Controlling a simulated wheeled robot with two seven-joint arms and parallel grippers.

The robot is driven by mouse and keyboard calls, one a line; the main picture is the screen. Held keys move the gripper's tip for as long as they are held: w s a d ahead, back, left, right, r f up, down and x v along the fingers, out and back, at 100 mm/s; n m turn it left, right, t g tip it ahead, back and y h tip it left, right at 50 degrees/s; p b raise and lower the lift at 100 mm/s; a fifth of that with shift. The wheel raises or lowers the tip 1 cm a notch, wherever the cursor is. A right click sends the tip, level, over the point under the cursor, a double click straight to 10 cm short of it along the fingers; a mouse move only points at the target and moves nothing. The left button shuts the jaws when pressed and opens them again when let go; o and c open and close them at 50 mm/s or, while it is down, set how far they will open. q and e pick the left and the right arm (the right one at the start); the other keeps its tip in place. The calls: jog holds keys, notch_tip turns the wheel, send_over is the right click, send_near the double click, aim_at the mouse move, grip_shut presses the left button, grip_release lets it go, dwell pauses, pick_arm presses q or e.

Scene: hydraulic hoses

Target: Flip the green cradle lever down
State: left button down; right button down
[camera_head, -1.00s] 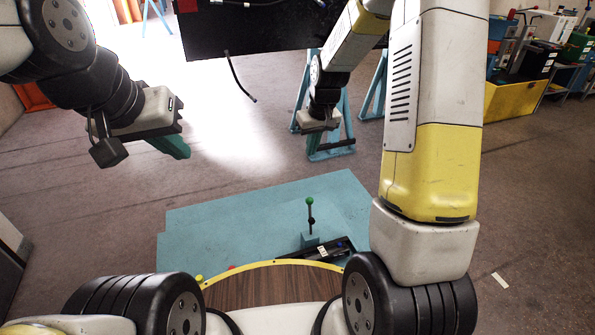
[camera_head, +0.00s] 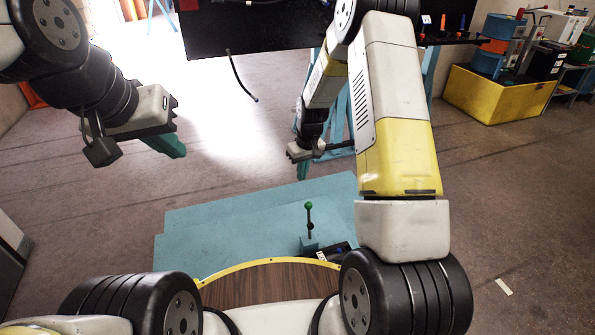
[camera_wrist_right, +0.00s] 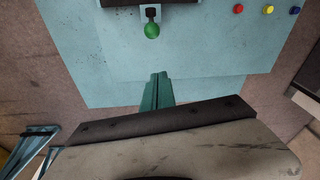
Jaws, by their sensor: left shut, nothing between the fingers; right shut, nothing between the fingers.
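The green cradle lever is a dark upright rod with a green ball knob (camera_head: 309,205), standing on a small blue block on the blue platform (camera_head: 210,240). In the right wrist view the green knob (camera_wrist_right: 152,30) shows at top centre, just beyond my right gripper's fingertips (camera_wrist_right: 159,76), which are apart from it in the picture. In the head view my right gripper (camera_head: 303,170) is above and beyond the lever, pointing down, shut and empty. My left gripper (camera_head: 170,146) is at the upper left, shut and empty, far from the lever.
A black panel (camera_head: 260,32) with a hanging black hose (camera_head: 240,78) is at the top. A yellow bin (camera_head: 500,95) stands at the upper right. Red, yellow and blue buttons (camera_wrist_right: 268,9) sit on the platform. A wooden top with a yellow rim (camera_head: 265,285) is in front.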

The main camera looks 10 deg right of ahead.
notch_tip(320, 180, down, 9)
jog(key=s, duration=0.2)
jog(key=shift+s+d+r, duration=0.2)
jog(key=shift+s+d, duration=0.05)
jog(key=shift+d, duration=0.05)
jog(key=shift+s, duration=0.15)
dwell(0.4)
